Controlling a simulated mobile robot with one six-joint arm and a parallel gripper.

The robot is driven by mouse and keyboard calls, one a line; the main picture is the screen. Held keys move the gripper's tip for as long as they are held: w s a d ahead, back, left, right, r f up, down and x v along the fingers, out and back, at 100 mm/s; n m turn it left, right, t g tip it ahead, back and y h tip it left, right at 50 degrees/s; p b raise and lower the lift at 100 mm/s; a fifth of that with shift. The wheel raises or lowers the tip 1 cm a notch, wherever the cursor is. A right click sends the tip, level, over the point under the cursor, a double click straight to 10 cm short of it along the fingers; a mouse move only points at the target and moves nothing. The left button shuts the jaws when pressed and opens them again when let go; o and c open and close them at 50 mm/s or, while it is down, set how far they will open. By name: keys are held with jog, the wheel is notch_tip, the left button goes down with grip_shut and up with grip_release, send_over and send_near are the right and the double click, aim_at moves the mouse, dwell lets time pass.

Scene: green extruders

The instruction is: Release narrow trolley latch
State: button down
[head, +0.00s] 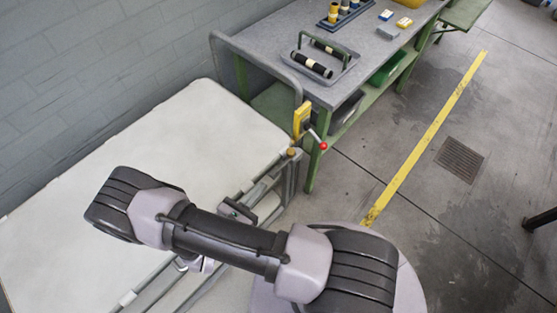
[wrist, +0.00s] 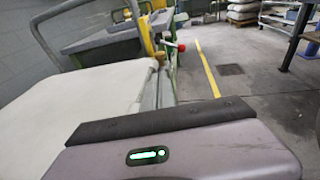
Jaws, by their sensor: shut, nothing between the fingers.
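The narrow trolley (head: 190,130) has a wide white top and a grey tube handle at its far end. It also shows in the wrist view (wrist: 75,105). A yellow latch bracket (head: 301,117) sits at the trolley's far right corner, beside the bench. Its lever ends in a red ball (head: 323,145), which points down and right. The yellow bracket (wrist: 147,37) and the red ball (wrist: 182,47) show small in the wrist view. My arm crosses the near part of the trolley, well short of the latch. My gripper's fingers do not show in either view.
A green-legged bench (head: 270,42) stands behind the latch, close to it. It carries a tray (head: 318,75) with dark rollers. A grey wall runs along the left. The floor right of the trolley, with a yellow line (head: 425,140) and a drain grate (head: 460,160), is clear.

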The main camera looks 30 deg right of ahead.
aim_at(289, 155)
jog(key=b+x, duration=0.3)
jog(key=x, duration=1.1)
jog(key=shift+f, duration=0.1)
jog(key=shift+d, duration=0.1)
